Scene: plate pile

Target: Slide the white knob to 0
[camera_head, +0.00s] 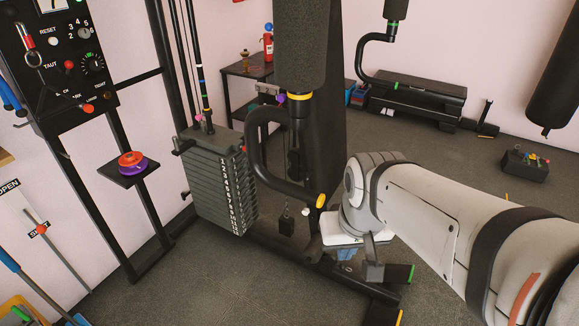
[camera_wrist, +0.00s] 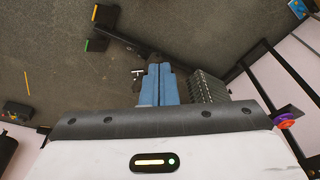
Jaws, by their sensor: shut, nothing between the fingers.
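A black control panel (camera_head: 62,75) stands at the upper left in the head view. It carries a white round button (camera_head: 54,41) under the word RESET and a pale dial (camera_head: 85,33) with digits around it. I cannot tell whether either is the white knob, and I see no clear 0 mark. My gripper (camera_head: 347,254) is well to the right of the panel, pointing down beside a weight machine. In the wrist view its blue fingers (camera_wrist: 159,68) are together and empty, and the panel's face does not show.
A grey numbered weight stack (camera_head: 215,185) and a curved black handle (camera_head: 262,150) stand between my arm and the panel. A small shelf holds a red and purple disc (camera_head: 132,163). A bench (camera_head: 418,95) is at the back.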

